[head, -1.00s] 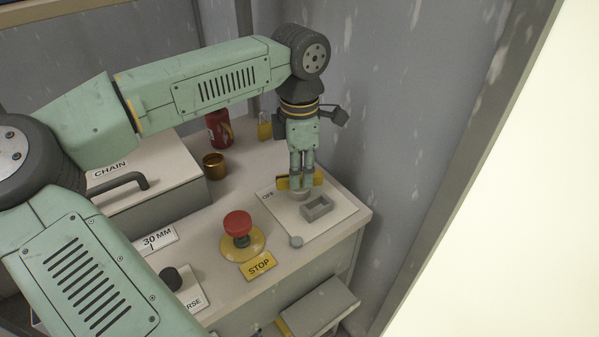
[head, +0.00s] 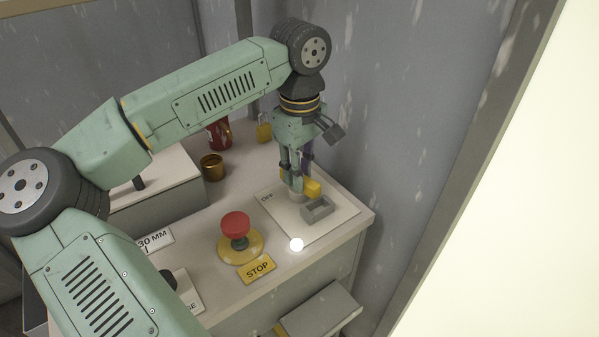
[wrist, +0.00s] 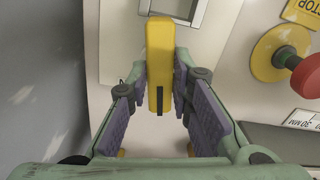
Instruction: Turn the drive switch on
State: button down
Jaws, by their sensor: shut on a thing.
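Any "ON" label is hidden or out of sight.
A grey rectangular frame (head: 318,208) stands on the plate beside the switch. A red stop button (head: 236,225) on a yellow base is to the left. A brass cup (head: 212,167), a red can (head: 219,135) and a yellow padlock (head: 264,130) stand behind. A grey wall is close on the right.

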jog(key=shift+m, duration=1.1)
jog(key=c, duration=1.4)
grip_release()
jog(key=shift+c, duration=0.2)
notch_tip(320, 180, up, 12)
jog(key=shift+s, duration=0.1)
